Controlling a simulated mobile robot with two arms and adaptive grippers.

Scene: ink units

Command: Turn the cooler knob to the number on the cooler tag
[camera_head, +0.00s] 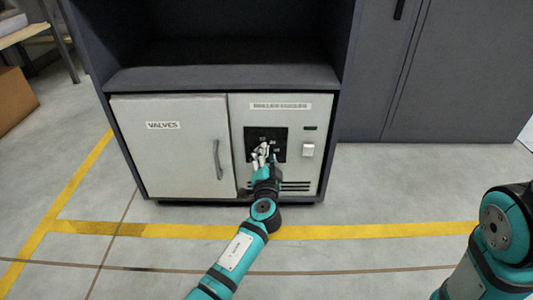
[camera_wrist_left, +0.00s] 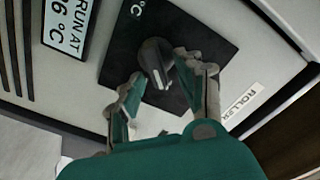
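The cooler knob (camera_wrist_left: 155,62) is a dark grey turning knob on a black square plate (camera_wrist_left: 203,40), seen close in the left wrist view. In the head view my gripper mostly covers it. My left gripper (camera_wrist_left: 158,70) is at the knob, one finger on each side, with the fingers apart; firm contact is not clear. It also shows in front of the plate in the head view (camera_head: 262,155). The cooler tag (camera_wrist_left: 69,27), white with a dark frame, reads "RUN AT" and a number ending in 6 °C; its left part is cut off. My right gripper is out of view.
The knob's panel (camera_head: 308,178) has a white switch (camera_head: 308,149), a small dark display (camera_head: 310,128) and dark slots below. Left of it is a shut door (camera_head: 170,165) labelled VALVES, with a handle (camera_head: 217,160). Yellow lines mark the open floor. My right arm is at lower right.

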